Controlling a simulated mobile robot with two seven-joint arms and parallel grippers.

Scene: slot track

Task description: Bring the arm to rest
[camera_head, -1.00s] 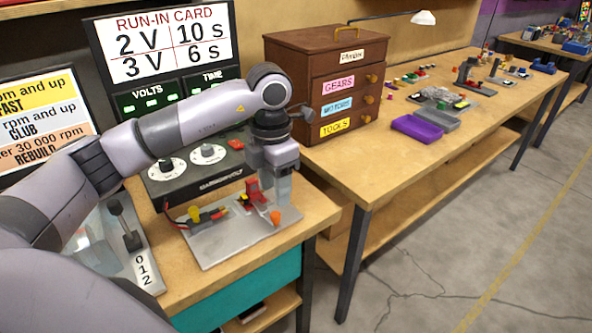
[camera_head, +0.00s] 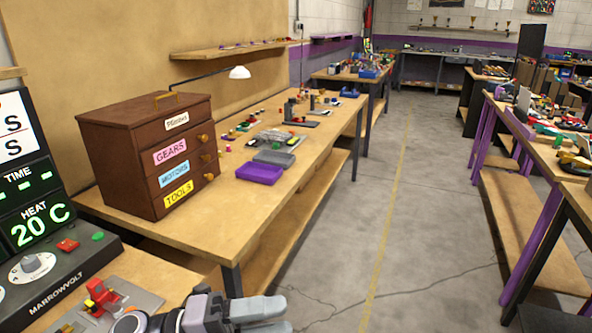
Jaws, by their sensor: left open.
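My left gripper (camera_head: 286,316) is at the bottom edge, left of centre. Its two grey fingers point right, parted with nothing between them, over the floor beyond the near bench's right edge. Most of the left arm is cut off below the frame. The grey plate with a red fixture (camera_head: 101,297) lies on the near bench to the left of the gripper, apart from it. My right gripper is not in view.
The Marrowvolt power unit (camera_head: 60,290) stands at the left edge. A brown drawer cabinet (camera_head: 120,160) and a purple tray (camera_head: 260,172) are on the long bench (camera_head: 225,222). The floor aisle (camera_head: 350,255) is clear. Purple-legged benches (camera_head: 520,215) stand right.

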